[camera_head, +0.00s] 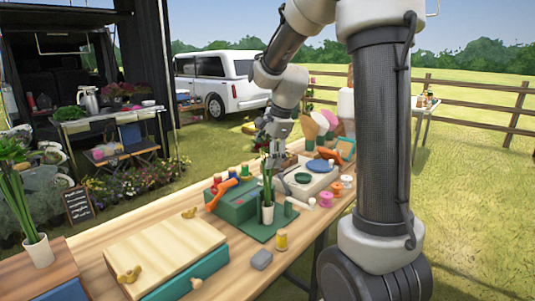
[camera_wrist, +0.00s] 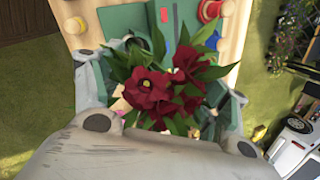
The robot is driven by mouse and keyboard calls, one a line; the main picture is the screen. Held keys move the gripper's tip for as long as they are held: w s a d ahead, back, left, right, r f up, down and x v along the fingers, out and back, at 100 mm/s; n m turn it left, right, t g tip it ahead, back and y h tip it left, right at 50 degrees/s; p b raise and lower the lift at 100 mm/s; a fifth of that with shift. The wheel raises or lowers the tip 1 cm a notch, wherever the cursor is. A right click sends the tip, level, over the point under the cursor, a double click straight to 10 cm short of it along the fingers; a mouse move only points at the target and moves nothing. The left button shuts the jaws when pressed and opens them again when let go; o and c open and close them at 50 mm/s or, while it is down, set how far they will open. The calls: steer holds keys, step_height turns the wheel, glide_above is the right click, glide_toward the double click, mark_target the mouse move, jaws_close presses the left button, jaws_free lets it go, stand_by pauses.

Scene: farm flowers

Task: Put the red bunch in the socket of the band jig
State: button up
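The red bunch (camera_wrist: 150,92) shows in the wrist view as dark red blossoms with green leaves. In the head view its green stems (camera_head: 267,183) run down to a white cup-like holder (camera_head: 268,213) on a green base plate (camera_head: 265,232); I cannot tell whether they rest in it. The plate and its green post (camera_head: 288,207) may be the band jig. My gripper (camera_head: 274,158) is at the top of the stems. In the wrist view its fingers lie on both sides of the blossoms, which hide the tips and any grip.
A green box (camera_head: 234,203) with an orange-handled tool stands left of the stems. Spools (camera_head: 326,199), a yellow jar (camera_head: 282,240) and a grey block (camera_head: 261,260) lie nearby. Another stem bunch in a white cup (camera_head: 39,250) stands far left. A wooden-topped box (camera_head: 165,252) fills the near table.

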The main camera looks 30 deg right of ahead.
steer(key=v, duration=1.2)
steer(key=s+f+n, duration=0.3)
steer(key=s+n, duration=0.6)
steer(key=s, duration=0.3)
steer(key=s+a+f+n+t+h, duration=0.1)
steer(key=s+f+n, duration=0.2)
steer(key=s+n, duration=0.6)
steer(key=s, duration=0.3)
steer(key=shift+a+f+h, duration=0.2)
steer(key=shift+a+h, duration=0.1)
steer(key=shift+c, duration=0.2)
